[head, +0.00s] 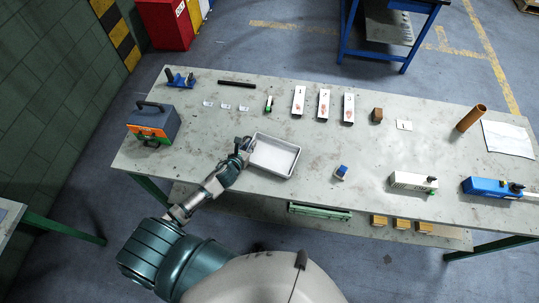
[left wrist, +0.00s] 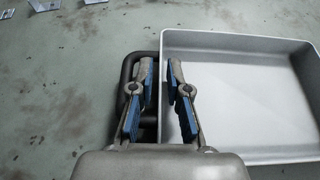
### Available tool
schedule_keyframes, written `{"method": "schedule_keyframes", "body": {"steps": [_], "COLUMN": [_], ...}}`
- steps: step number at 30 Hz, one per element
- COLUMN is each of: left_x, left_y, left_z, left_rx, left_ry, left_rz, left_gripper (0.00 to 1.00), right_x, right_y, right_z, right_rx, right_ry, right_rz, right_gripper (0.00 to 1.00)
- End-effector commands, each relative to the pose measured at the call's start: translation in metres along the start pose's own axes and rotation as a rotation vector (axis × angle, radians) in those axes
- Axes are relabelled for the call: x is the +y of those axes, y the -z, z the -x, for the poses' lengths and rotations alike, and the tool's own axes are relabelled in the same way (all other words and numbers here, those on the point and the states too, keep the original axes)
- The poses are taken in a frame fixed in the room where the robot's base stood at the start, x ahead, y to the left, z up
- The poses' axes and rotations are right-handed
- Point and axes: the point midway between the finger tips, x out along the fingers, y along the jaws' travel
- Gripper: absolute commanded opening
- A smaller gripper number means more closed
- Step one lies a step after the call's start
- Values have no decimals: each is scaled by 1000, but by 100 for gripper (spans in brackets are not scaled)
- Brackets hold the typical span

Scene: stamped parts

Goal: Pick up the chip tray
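The chip tray (head: 274,156) is a shallow, pale grey, empty rectangular tray lying flat on the workbench. It also fills the right side of the left wrist view (left wrist: 240,95). A dark handle-like loop (left wrist: 127,68) shows along its left side. My left gripper (head: 243,147) is at the tray's left edge. In the left wrist view my left gripper (left wrist: 161,80) has its blue-padded fingers apart, one each side of the tray's left wall in the picture. Whether they touch it, I cannot tell. My right gripper is not in view.
The workbench (head: 225,125) is mostly clear around the tray. A toolbox-like case (head: 154,122) stands at left, a small blue-topped item (head: 341,172) right of the tray. White-topped blocks (head: 323,104) lie behind. A white device (head: 412,182) and a blue tool (head: 492,187) lie further right.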

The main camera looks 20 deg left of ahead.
Motion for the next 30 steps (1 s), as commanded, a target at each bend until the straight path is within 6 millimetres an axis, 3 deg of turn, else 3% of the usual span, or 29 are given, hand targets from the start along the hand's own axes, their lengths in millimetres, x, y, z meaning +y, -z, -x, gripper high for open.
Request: {"method": "schedule_keyframes", "body": {"steps": [2, 4, 20, 28, 30], "left_x": [0, 0, 0, 1, -11], "left_y": [1, 1, -5, -38, -28], "left_z": [0, 0, 2, 15, 26], "left_rx": [2, 2, -1, -5, 2], "left_ry": [0, -1, -1, 0, 3], "left_rz": [0, 0, -1, -6, 1], "left_gripper": [16, 0, 0, 0, 0], "right_x": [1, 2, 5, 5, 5], "right_y": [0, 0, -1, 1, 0], "right_z": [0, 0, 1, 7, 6], "right_rx": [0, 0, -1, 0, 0], "right_ry": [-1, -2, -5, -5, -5], "right_rz": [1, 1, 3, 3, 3], "right_gripper": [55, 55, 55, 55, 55]}}
